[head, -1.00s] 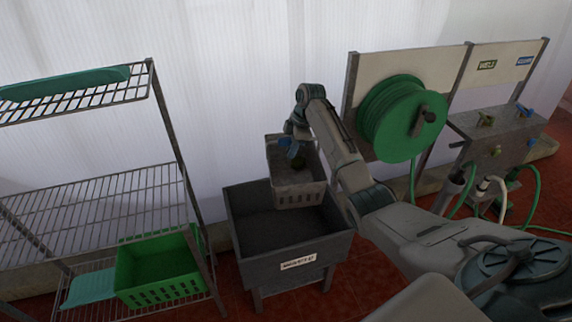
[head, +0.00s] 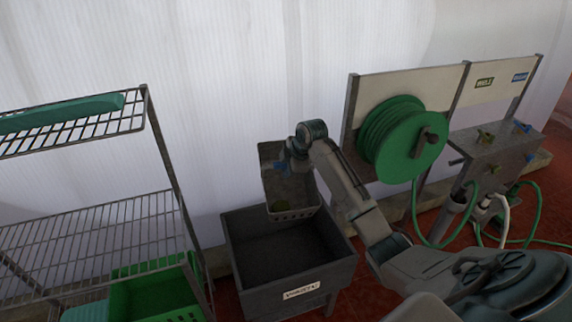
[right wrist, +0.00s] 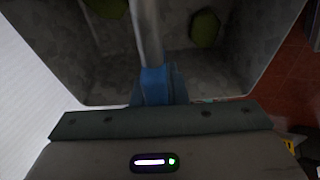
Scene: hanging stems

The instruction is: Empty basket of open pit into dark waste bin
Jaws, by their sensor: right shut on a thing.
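The grey slotted basket (head: 298,213) hangs from my right gripper (head: 283,166) above the back of the dark waste bin (head: 265,280). The basket is tilted steeply, its lower slotted wall toward the bin's opening. A dark green item (head: 281,206) lies near that low end. In the right wrist view the blue fingers (right wrist: 155,84) are shut on the basket's grey bar (right wrist: 150,35). Two green items show inside the basket there, one at the right (right wrist: 205,28) and one at the top edge (right wrist: 106,6). The visible bin interior looks empty. My left gripper is out of view.
A wire shelf (head: 110,225) with a green crate (head: 155,295) stands left of the bin. A green hose reel (head: 400,140) and a metal tap box (head: 495,155) stand right. A pale wall is close behind.

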